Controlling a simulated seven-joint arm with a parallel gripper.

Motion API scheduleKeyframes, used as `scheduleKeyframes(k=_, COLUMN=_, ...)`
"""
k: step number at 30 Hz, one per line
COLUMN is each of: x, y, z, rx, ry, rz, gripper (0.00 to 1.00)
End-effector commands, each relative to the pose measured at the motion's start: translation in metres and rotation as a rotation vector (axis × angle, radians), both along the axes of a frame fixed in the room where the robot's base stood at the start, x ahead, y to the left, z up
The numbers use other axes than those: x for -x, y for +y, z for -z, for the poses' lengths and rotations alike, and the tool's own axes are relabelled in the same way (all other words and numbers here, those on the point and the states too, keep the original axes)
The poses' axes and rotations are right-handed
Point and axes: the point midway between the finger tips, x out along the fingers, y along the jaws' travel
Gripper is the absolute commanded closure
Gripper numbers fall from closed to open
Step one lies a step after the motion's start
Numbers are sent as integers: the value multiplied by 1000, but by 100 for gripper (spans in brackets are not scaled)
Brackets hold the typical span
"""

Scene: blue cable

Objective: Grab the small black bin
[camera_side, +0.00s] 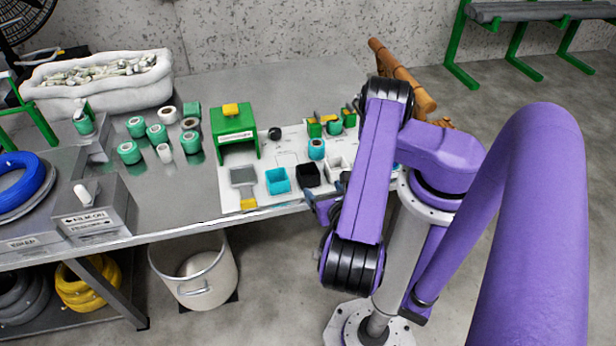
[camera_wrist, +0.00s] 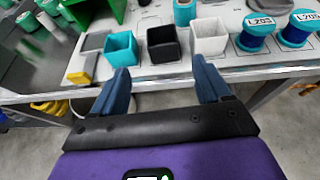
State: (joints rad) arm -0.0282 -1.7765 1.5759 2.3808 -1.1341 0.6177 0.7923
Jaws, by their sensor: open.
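The small black bin (camera_side: 307,175) is an open-topped square box on the white board near the table's front edge. It stands between a teal bin (camera_side: 278,181) and a white bin (camera_side: 335,168). In the wrist view the black bin (camera_wrist: 164,44) is upright and empty, ahead of my gripper and between the lines of its fingers. My gripper (camera_wrist: 158,82) is open, with two blue fingers apart and nothing between them. In the side view my gripper (camera_side: 322,208) shows partly beside my arm, close to the table's front edge and short of the bin.
A grey tray with a yellow block (camera_side: 248,204) lies left of the teal bin. A green stand (camera_side: 235,132) rises behind. Blue labelled spools (camera_wrist: 256,32) stand right of the white bin. A white bucket (camera_side: 195,270) is on the floor below the table.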

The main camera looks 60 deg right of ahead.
Motion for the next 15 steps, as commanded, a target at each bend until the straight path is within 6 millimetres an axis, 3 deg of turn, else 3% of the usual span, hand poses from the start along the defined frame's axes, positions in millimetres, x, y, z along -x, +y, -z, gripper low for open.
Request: scheduleKeyframes(k=15, x=-44, y=-42, z=26, rx=-3, ry=2, rz=11, gripper=23)
